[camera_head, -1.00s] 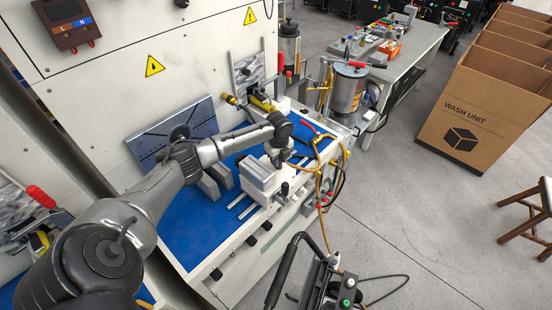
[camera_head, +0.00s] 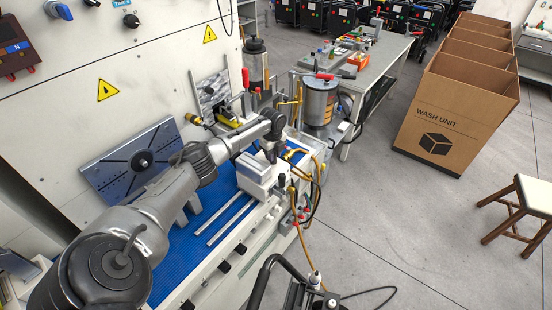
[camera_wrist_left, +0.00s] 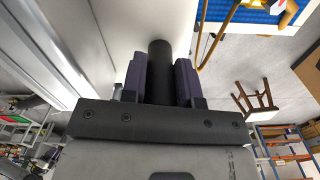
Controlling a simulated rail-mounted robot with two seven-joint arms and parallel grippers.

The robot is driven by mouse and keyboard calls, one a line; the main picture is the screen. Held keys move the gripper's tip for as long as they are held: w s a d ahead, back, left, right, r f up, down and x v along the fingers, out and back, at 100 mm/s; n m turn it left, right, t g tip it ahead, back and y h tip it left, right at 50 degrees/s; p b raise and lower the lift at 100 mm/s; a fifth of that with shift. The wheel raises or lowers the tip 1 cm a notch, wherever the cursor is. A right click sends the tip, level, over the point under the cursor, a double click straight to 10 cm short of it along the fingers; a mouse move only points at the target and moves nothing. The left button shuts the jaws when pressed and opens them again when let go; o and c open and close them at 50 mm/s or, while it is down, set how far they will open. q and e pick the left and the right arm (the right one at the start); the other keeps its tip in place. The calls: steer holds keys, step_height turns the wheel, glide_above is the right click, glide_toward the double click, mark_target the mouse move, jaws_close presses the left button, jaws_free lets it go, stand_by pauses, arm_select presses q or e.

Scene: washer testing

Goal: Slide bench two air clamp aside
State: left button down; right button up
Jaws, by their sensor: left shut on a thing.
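The air clamp (camera_head: 257,176) is a pale grey block unit on two parallel metal rails (camera_head: 228,220) on the blue mat of the bench. It sits at the far right end of the rails, and a long stretch of rail lies bare in front of it. My left gripper (camera_head: 271,150) is at the clamp's rear upper side, partly hidden by its own wrist. In the left wrist view its jaws (camera_wrist_left: 160,80) are shut on a black cylindrical handle (camera_wrist_left: 159,58). My right gripper is in neither view.
A slotted grey plate (camera_head: 133,160) leans at the back of the blue mat (camera_head: 180,262). Yellow hoses (camera_head: 298,178) and a metal canister (camera_head: 319,101) stand close right of the clamp. A cardboard box (camera_head: 450,120) and stool (camera_head: 515,210) stand on the floor.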

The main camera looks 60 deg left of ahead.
arm_select(q)
steer(key=shift+f, duration=0.15)
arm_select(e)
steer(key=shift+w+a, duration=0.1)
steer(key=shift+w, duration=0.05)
arm_select(q)
steer(key=c, duration=1.2)
jaws_free()
steer(key=shift+c, duration=0.2)
steer(key=shift+o, duration=0.7)
steer(key=shift+w+a, duration=0.1)
steer(key=shift+w, duration=0.1)
steer(key=shift+o, duration=1.2)
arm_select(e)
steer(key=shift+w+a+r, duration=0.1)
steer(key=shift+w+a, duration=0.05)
arm_select(q)
step_height(320, 180, up, 13)
steer(key=shift+f, duration=0.2)
steer(key=shift+r, duration=0.75)
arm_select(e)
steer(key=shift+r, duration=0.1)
